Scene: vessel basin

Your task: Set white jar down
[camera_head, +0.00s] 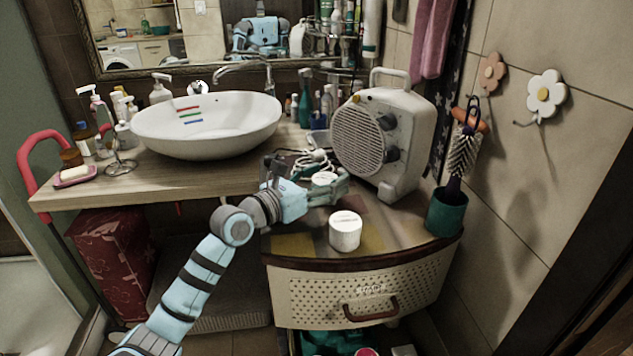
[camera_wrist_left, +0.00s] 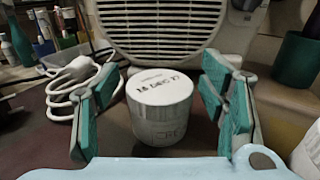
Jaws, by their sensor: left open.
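A white jar (camera_wrist_left: 160,105) with a dark handwritten mark on its lid stands upright between the fingers of my left gripper (camera_wrist_left: 162,78), with gaps on both sides. In the head view this jar (camera_head: 324,178) is partly hidden by the fingers of the left gripper (camera_head: 322,189). The left gripper is open, its green pads apart. The jar appears to rest on the cabinet top (camera_head: 295,243), in front of the heater. A second white jar (camera_head: 345,231) stands nearer the cabinet's front edge; part of a white object shows at the wrist view's right edge. My right gripper is not in view.
A heater (camera_head: 384,140) stands behind the jar. A white cable (camera_wrist_left: 75,85) lies coiled to its left. A green cup (camera_head: 446,212) with a brush stands at the right. A basin (camera_head: 208,124) is on the counter at left. The cabinet's front left has free room.

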